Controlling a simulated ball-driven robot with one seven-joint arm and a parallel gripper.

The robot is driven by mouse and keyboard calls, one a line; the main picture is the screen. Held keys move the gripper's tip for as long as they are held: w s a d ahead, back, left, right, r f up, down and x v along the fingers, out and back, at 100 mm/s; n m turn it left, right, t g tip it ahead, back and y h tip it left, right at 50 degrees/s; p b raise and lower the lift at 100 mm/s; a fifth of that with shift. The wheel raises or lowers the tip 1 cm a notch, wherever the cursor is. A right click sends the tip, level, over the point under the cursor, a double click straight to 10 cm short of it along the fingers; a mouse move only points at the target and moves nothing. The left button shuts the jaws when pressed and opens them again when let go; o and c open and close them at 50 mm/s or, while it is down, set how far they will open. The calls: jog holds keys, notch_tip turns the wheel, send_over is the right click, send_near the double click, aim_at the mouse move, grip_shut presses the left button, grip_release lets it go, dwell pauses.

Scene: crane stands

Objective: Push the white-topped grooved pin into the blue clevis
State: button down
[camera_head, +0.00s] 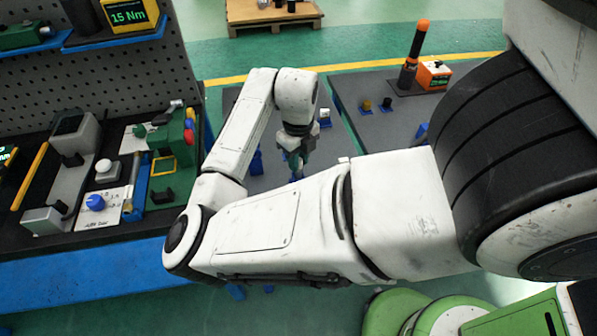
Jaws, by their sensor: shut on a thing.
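My gripper (296,160) points down over the grey bench top, beyond my forearm. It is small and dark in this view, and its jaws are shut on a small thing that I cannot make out. A blue piece (298,176) shows just under the fingertips; my arm hides what is below it. Another upright blue piece (257,162) stands left of the gripper. Which of these is the blue clevis, I cannot tell. A small white-topped piece (325,116) stands right of and behind the gripper. The grooved pin cannot be clearly identified.
A left bench carries a control box (74,135), a panel with a blue knob (95,203) and a green tool (172,138). A right grey table (392,130) holds an orange-tipped dark tool (413,55) and an orange box (433,75). A pallet (275,17) lies behind.

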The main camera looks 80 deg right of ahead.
jog(key=shift+r+p, duration=2.5)
jog(key=shift+r, duration=1)
jog(key=shift+d, duration=0.1)
